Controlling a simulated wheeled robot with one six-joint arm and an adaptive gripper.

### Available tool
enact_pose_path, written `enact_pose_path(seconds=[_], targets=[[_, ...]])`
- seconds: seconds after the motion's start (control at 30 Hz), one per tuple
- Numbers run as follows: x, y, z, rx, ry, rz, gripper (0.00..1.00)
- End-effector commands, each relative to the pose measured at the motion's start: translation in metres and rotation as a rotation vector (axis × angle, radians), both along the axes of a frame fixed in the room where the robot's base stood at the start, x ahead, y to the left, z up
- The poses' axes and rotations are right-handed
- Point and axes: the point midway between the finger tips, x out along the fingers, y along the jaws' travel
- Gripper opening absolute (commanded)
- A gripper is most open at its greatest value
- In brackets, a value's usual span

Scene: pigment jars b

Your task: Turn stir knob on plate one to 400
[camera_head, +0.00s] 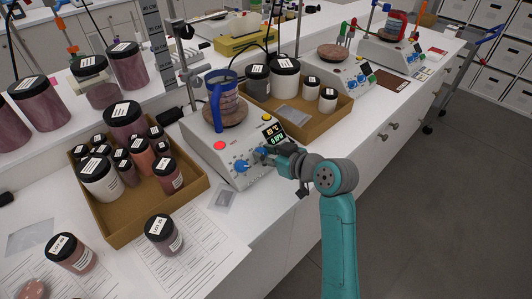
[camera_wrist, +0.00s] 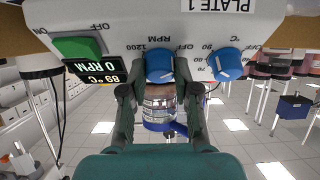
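Plate one (camera_head: 215,143) is a white hotplate with a panel of two blue knobs. In the wrist view its label (camera_wrist: 218,6) reads PLATE 1. The blue stir knob (camera_wrist: 159,66), marked RPM, sits between the two fingers of my gripper (camera_wrist: 160,92), with a gap on each side. My gripper (camera_head: 270,154) is open at the panel and partly hides the stir knob in the head view. The blue temperature knob (camera_wrist: 226,63) is beside it, also seen in the head view (camera_head: 242,165).
A blue-handled vessel (camera_head: 229,105) stands on plate one. A cardboard tray of jars (camera_head: 118,231) is at left and another tray (camera_head: 319,130) at right behind. Two lidded jars (camera_head: 72,253) (camera_head: 163,235) stand at the front left. Floor (camera_head: 440,210) at right is clear.

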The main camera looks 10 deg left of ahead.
Motion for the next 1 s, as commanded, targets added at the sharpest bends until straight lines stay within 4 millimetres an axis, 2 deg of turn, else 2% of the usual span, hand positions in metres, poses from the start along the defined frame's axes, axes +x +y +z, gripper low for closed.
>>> enact_pose_path(seconds=[0.47, 1.0], targets=[[-0.0012, 0.0006, 0.0000, 0.049, 0.063, -0.077, 0.00], [-0.0025, 0.0029, 0.0008, 0.260, 0.333, -0.412, 0.00]])
